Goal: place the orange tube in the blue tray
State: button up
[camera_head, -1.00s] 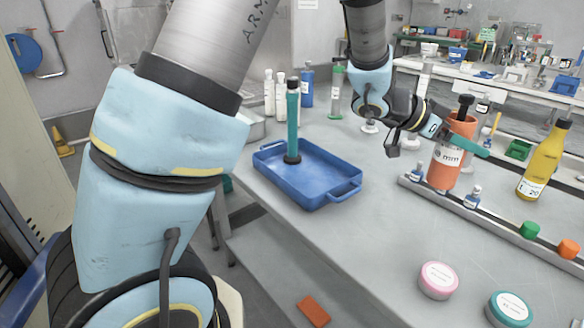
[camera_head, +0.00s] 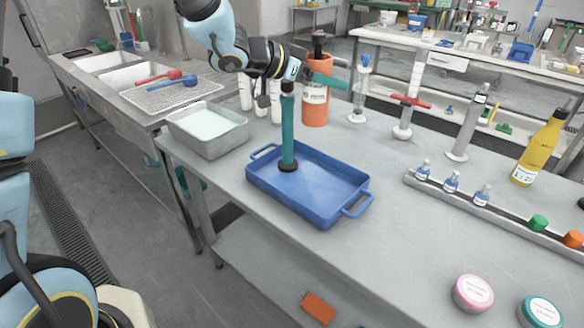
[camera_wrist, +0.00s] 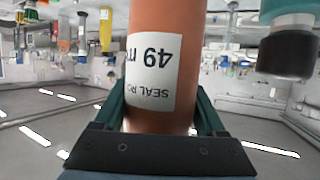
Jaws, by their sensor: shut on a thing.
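The orange tube (camera_head: 315,103) is upright, with a white label and a dark top. My gripper (camera_head: 318,78) is shut around its upper part. In the wrist view the orange tube (camera_wrist: 165,25) stands between my gripper's teal fingers (camera_wrist: 163,115). In the head view the tube shows just behind the blue tray (camera_head: 335,188), outside it. I cannot tell whether its base touches the table. The tray's middle and right are bare. A teal tube (camera_head: 288,135) with a black base stands upright in the tray's left part; my arm passes above and behind it.
White bottles (camera_head: 262,100) stand behind the tray. A metal basin (camera_head: 208,128) is to its left. Table between tray and rack is clear.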

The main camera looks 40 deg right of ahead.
notch_tip(320, 180, down, 18)
jog(key=p, duration=0.2)
jog(key=shift+r+p, duration=0.2)
jog(key=shift+p, duration=0.2)
jog(key=shift+f, duration=0.25)
jog(key=o, duration=1.5)
jog(key=shift+c, duration=0.2)
jog(key=shift+r, duration=0.1)
jog(key=b+v, duration=0.3)
jog(key=v, duration=0.9)
jog(key=shift+r, duration=0.2)
